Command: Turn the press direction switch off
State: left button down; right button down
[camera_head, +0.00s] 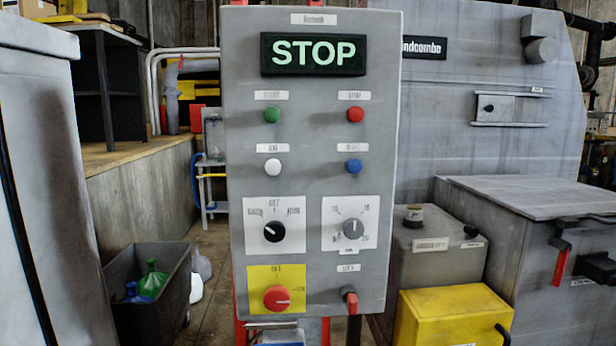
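A grey control panel (310,160) stands upright in front of me. A black rotary switch (274,232) sits on a white plate at its lower left; this looks like the press direction switch. The plate has a label at the top that seems to read OFF, and one label on each side, too small to read surely. The knob's light mark points to the upper left, not straight up at the top label. Neither of my grippers shows in the view.
The panel also has a lit STOP sign (314,54), several push buttons, a grey dial (353,229), a red rotary switch (277,298) on yellow and a red-tipped lever (351,300). A black bin (150,310) stands left, a yellow box (452,318) right.

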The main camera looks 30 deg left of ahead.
aim_at(275, 232)
jog(key=z, duration=0.4)
jog(key=k, duration=1.15)
jog(key=u, duration=1.4)
jog(key=i, duration=0.5)
